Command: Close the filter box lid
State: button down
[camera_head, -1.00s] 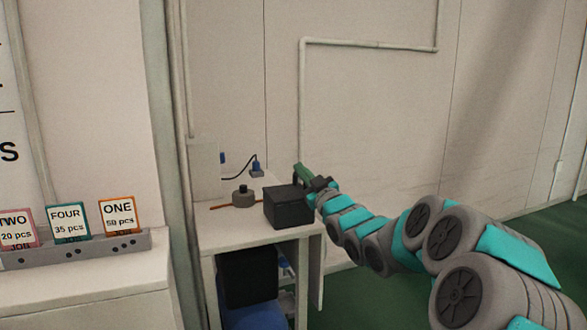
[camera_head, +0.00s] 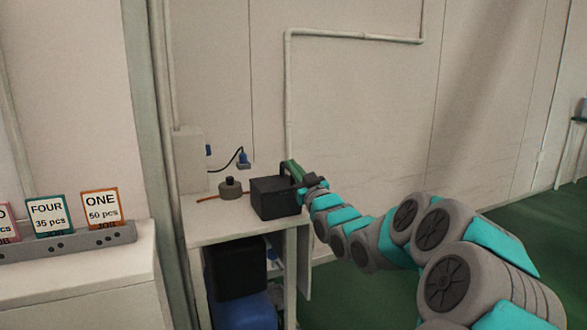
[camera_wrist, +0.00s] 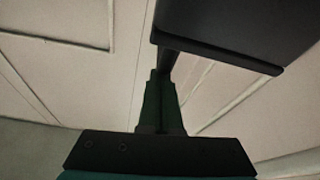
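The filter box (camera_head: 275,198) is a dark, squarish box on the white table, close to the wall. My gripper (camera_head: 290,166) is at the box's right rear, with its green fingers pointing up and left, just above the top edge. In the wrist view a large dark panel (camera_wrist: 235,30), part of the box or its lid, fills the upper right. My gripper's fingers (camera_wrist: 159,74) lie together below it, beside a thin dark edge. Touching cannot be told. How far the lid is open is unclear, as it does not stand out from the dark box.
A small grey round object (camera_head: 230,188) with an orange stick stands left of the box. A blue plug (camera_head: 243,160) on a black cable is behind it. The white table (camera_head: 215,230) has dark and blue bins below. Job cards (camera_head: 100,207) stand on a left counter.

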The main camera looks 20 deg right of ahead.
jog(key=r, duration=0.4)
jog(key=shift+a+p, duration=0.3)
jog(key=shift+a, duration=0.1)
jog(key=shift+s+d+f, duration=0.15)
jog(key=shift+s, duration=0.2)
jog(key=b+v, duration=0.1)
jog(key=v, duration=0.8)
jog(key=s+a+f+g+h, duration=0.1)
jog(key=s+a+f+g, duration=0.25)
jog(key=f, duration=0.25)
jog(key=s+a+f+m+g, duration=0.1)
jog(key=s+a+f+g, duration=0.2)
jog(key=f, duration=0.4)
jog(key=s+a+f+g+h, duration=0.1)
jog(key=s+a+f+g, duration=0.15)
jog(key=f+g, duration=0.3)
jog(key=s+a+f+g, duration=0.2)
jog(key=s+g, duration=0.1)
jog(key=s, duration=0.8)
jog(key=s+a+f+m+g, duration=0.1)
jog(key=s+a+f+g, duration=0.2)
jog(key=s, duration=0.8)
jog(key=s+a+f+g, duration=0.2)
jog(key=s+g, duration=0.3)
jog(key=s, duration=0.6)
jog(key=shift+s+a+f+m+y+p, duration=0.25)
jog(key=shift+a+y+p, duration=0.2)
jog(key=shift+a, duration=0.3)
